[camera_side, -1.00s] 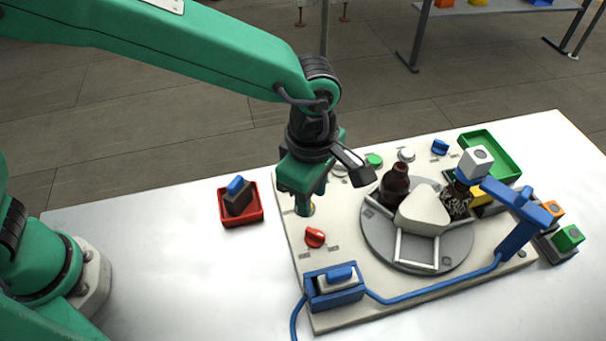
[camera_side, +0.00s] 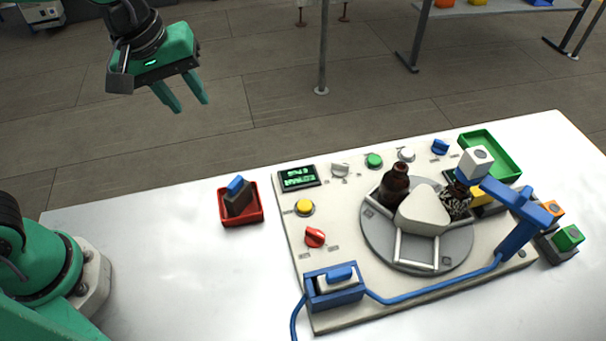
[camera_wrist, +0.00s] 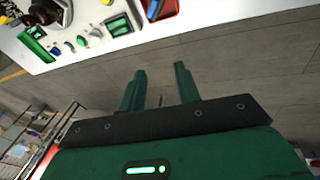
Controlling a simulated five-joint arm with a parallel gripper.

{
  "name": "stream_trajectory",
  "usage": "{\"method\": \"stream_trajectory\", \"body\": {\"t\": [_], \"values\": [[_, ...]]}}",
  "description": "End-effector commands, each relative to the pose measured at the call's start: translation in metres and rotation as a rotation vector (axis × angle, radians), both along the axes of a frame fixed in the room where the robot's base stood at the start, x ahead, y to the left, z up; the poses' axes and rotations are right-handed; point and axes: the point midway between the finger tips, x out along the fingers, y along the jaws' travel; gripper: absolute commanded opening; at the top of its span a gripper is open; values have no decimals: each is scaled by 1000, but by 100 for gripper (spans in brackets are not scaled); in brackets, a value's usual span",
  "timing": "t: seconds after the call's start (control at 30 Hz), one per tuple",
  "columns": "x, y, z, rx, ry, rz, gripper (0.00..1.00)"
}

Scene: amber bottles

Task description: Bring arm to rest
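My gripper (camera_side: 182,97) is at the upper left in the side view, raised well above the table and away from the panel. Its two green fingers are apart with nothing between them. In the wrist view my gripper (camera_wrist: 160,80) also shows two separated fingers, with the grey floor behind them. The white table (camera_side: 170,270) and the cream control panel (camera_side: 340,225) lie below and to the right of my gripper.
The panel carries a grey turntable (camera_side: 385,245) with amber bottles (camera_side: 395,185), a yellow button (camera_side: 304,207), a red knob (camera_side: 315,237) and a lit display (camera_side: 298,178). A red tray (camera_side: 258,213) and a green tray (camera_side: 505,160) stand nearby. Space around my gripper is clear.

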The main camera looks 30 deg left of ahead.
Motion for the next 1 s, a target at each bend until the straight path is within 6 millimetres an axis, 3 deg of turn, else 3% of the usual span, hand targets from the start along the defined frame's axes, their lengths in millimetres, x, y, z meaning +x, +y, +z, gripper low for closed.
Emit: {"method": "stream_trajectory", "body": {"t": [0.2,0.5,0.73,1.0], "values": [[-23,44,10,69,-89,-176,33],[-60,91,11,208,-196,-422,33],[-81,112,7,310,-242,-566,33],[-88,118,4,347,-253,-621,33]]}}
